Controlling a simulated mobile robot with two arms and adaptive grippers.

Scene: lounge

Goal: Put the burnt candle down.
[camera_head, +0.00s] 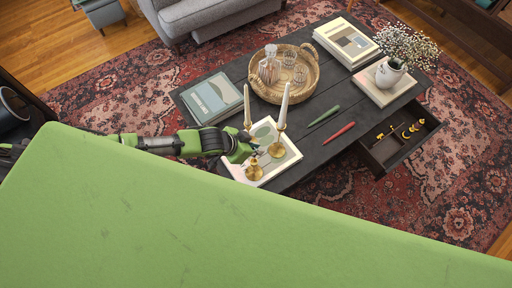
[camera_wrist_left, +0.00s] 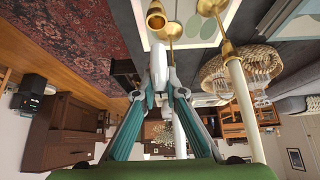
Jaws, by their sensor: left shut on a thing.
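My left gripper (camera_head: 252,150) is over the near left part of the coffee table, shut on the burnt candle. In the left wrist view the burnt candle (camera_wrist_left: 158,62) is a short white stub between the fingertips (camera_wrist_left: 160,90). Its end points toward the cup of a short brass candlestick (camera_wrist_left: 156,16); whether they touch I cannot tell. In the head view that candlestick (camera_head: 254,172) stands on a pale book (camera_head: 288,158). Two tall white candles (camera_head: 247,102) (camera_head: 283,106) stand upright in brass holders close by. My right gripper is not in view.
The dark coffee table (camera_head: 330,95) also carries a wicker tray (camera_head: 310,88) with glassware, a grey-blue book (camera_head: 212,98), a green pen (camera_head: 324,115), a red pen (camera_head: 340,131) and a flower vase (camera_head: 390,72). A drawer (camera_head: 420,143) stands open at the right.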

